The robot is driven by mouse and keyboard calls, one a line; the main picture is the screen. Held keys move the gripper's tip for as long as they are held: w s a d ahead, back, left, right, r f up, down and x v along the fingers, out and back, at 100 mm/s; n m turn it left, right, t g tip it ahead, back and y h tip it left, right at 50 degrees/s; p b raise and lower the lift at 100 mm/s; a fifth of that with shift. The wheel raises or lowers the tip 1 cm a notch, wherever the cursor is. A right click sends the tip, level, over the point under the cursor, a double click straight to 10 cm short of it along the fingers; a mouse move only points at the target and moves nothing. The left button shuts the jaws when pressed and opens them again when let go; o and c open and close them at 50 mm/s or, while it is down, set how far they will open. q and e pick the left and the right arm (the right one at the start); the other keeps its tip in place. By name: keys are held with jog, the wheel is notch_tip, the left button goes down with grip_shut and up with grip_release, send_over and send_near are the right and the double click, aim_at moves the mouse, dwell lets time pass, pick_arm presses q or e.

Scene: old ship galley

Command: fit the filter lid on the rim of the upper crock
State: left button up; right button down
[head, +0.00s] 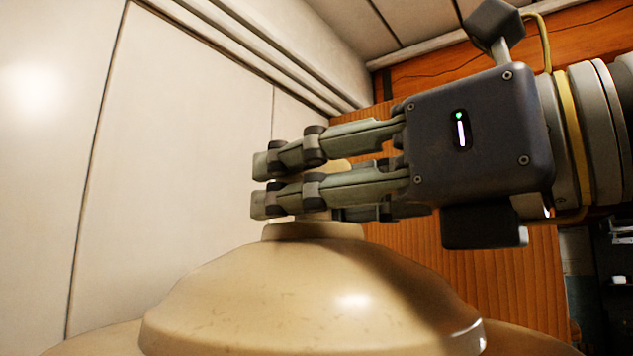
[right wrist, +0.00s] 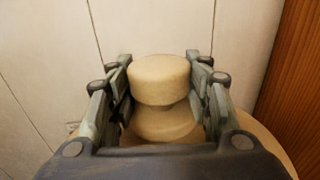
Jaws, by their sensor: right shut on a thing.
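The filter lid (head: 310,285) is a tan, glossy dome at the bottom middle of the head view. Its round knob shows between my fingers in the right wrist view (right wrist: 160,80). My right gripper (head: 262,184) comes in from the right, level, with one finger on each side of the knob, and is shut on it. Below the lid, a wider tan rounded shape, likely the upper crock (head: 95,344), shows at both sides. The lid hides most of it. I cannot tell whether the lid's edge touches the rim all round. My left gripper is not in view.
A pale panelled wall (head: 180,130) stands close behind and to the left. An orange-brown wooden panel (head: 450,285) is behind on the right. A dark area with shelf-like shapes (head: 615,270) shows at the far right edge.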

jog(key=shift+s+d+r+p, duration=0.15)
jog(key=shift+s+r+p, duration=0.1)
jog(key=shift+p, duration=0.1)
dwell(0.7)
jog(key=shift+f+b, duration=0.5)
jog(key=shift+f, duration=0.55)
dwell(0.8)
jog(key=c, duration=0.7)
grip_release()
jog(key=shift+c, duration=0.2)
jog(key=shift+f, duration=0.2)
jog(key=v, duration=1.2)
jog(key=shift+s+r, duration=0.1)
jog(key=shift+r, duration=0.05)
